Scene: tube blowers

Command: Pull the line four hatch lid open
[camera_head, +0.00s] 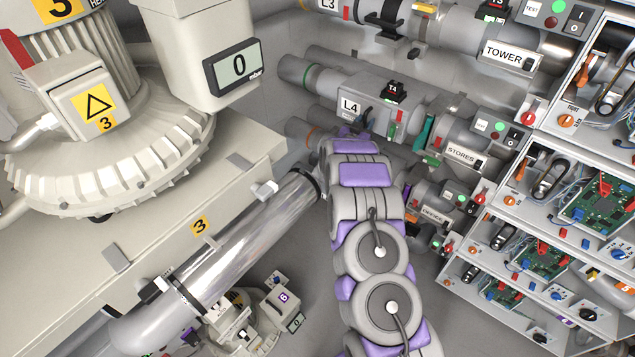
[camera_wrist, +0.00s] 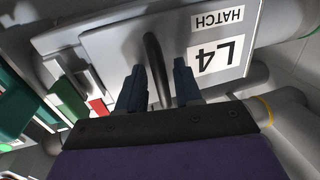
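The line four hatch lid (camera_wrist: 112,42) is a light grey panel with an upside-down "HATCH" and "L4" label in the wrist view. In the head view, the grey L4 hatch box (camera_head: 375,92) sits on its pipe, beyond my arm. A dark curved handle (camera_wrist: 153,45) stands out from the lid. My gripper (camera_wrist: 159,65) has its two dark blue fingers apart, one on each side of the handle, with gaps showing. I cannot tell whether either finger touches it. The lid looks closed. In the head view, my arm largely hides my gripper.
The TOWER pipe (camera_head: 470,35) runs above the L4 line, and the STORES unit (camera_head: 462,150) lies to its right. Open electronics shelves (camera_head: 580,130) stand at the right. A large cream machine (camera_head: 90,200) and a shiny tube (camera_head: 245,235) fill the left.

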